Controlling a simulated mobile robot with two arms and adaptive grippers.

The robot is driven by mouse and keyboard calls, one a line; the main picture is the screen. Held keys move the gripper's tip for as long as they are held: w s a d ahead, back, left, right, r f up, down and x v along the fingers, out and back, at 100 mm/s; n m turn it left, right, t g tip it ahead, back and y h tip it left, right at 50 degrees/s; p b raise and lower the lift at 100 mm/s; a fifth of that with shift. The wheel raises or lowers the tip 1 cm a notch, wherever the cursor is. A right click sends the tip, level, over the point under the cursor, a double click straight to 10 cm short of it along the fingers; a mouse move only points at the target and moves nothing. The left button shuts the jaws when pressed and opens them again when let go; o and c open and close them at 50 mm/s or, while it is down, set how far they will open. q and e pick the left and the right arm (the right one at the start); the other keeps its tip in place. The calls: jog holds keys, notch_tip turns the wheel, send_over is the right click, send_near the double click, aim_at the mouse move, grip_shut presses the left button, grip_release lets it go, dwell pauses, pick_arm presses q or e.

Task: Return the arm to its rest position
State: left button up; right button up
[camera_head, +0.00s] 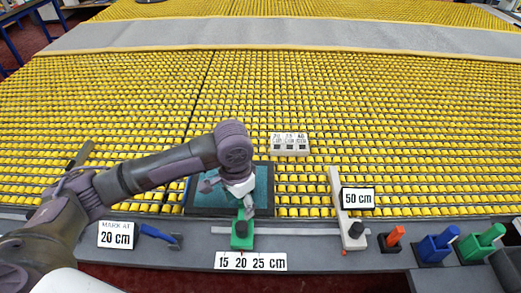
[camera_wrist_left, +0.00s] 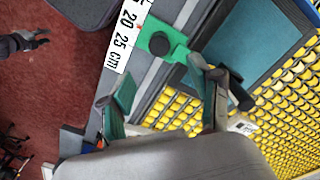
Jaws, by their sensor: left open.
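My left arm reaches in from the left in the head view, over the front edge of the yellow roller table. My left gripper (camera_head: 242,195) is above the green stop block (camera_head: 242,235), by the teal pad (camera_head: 262,185). In the left wrist view the fingers of this gripper (camera_wrist_left: 165,98) are spread apart with nothing between them. The green block, with its dark round knob, also shows there (camera_wrist_left: 176,48), beyond the fingers and apart from them. My right gripper is not recognisable in either view.
A grey rail carries a 15 20 25 cm label (camera_head: 251,262). A white bar (camera_head: 338,205) stands by the 50 cm sign (camera_head: 358,198). Blue (camera_head: 436,245) and green (camera_head: 482,243) items sit at right. A 20 cm sign (camera_head: 116,235) and blue tool (camera_head: 158,234) lie left.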

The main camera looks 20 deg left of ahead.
pick_arm(q)
jog(key=s+d+f+t+h, duration=0.2)
jog(key=s+d+f+h, duration=0.15)
jog(key=s+d, duration=0.5)
jog(key=s+a+f+n+t+y, duration=0.1)
jog(key=s+a+f+n+y, duration=0.25)
jog(key=s+a, duration=0.7)
notch_tip(320, 180, down, 27)
jog(key=b, duration=0.2)
jog(key=s+a+f+g, duration=0.1)
jog(key=s+f, duration=0.7)
jog(key=f, duration=0.1)
jog(key=s+a+f+g+b, duration=0.1)
jog(key=s+a+f, duration=0.1)
jog(key=s+f, duration=0.7)
jog(key=shift+s+a+f, duration=0.25)
jog(key=shift+f, duration=0.1)
